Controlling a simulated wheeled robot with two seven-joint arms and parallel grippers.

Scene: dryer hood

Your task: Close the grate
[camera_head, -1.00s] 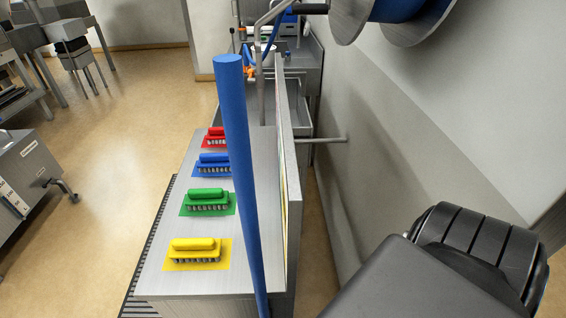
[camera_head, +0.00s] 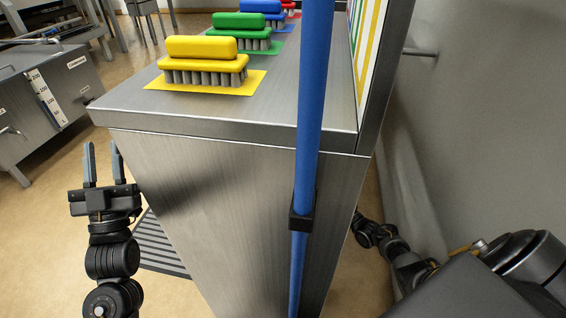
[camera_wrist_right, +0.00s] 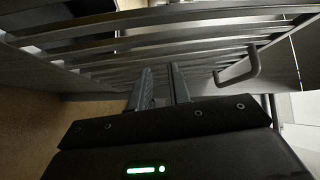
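A dark slatted panel, which looks like the grate (camera_head: 160,244), shows low at the left side of the steel counter in the head view. Its far part is hidden by the counter. In the right wrist view, long grey slats (camera_wrist_right: 150,42) with a bent bar handle (camera_wrist_right: 240,68) lie ahead of my right gripper (camera_wrist_right: 162,84). I cannot tell if these slats are the same grate. The right gripper's fingers are apart with nothing between them; in the head view it is hidden. My left gripper (camera_head: 103,165) is open and empty, pointing up left of the counter.
The steel counter (camera_head: 225,185) carries yellow (camera_head: 203,62), green, blue and red brushes on coloured mats. A blue pole (camera_head: 313,110) stands at its front. A wall is close on the right. A steel cabinet (camera_head: 45,100) stands left, with open floor between.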

